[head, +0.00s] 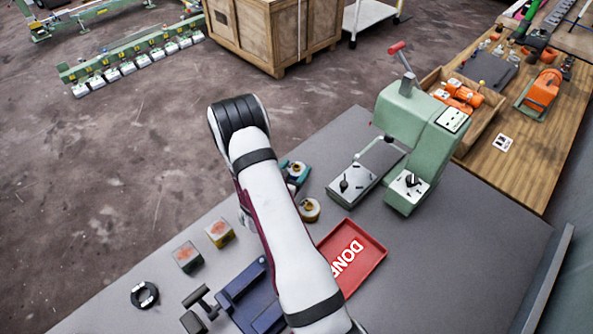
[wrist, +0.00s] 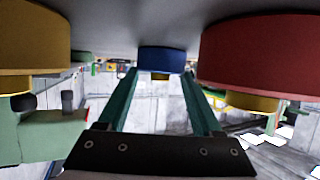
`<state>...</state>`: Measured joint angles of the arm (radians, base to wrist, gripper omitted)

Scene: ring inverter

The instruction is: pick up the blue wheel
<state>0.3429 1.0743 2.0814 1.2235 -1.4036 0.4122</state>
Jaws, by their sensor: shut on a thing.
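The blue wheel (wrist: 161,60) is between the tips of the two green fingers of my gripper (wrist: 160,75) in the wrist view. The fingers are shut on it. The wheel's small yellow hub shows on its lower side in this view. A yellow wheel (wrist: 33,45) is close on the left and a red wheel (wrist: 255,50) is close on the right, both larger in the picture. In the head view my gripper (head: 291,174) is partly hidden behind my white arm, and I cannot make out the blue wheel there.
A red DONE tray (head: 370,258) lies on the grey table (head: 470,250). A green press (head: 425,130) stands behind it. A blue vise (head: 248,296), two small blocks (head: 188,257) and a black ring (head: 144,295) are at the front left. A yellowish wheel (head: 310,211) sits beside my arm.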

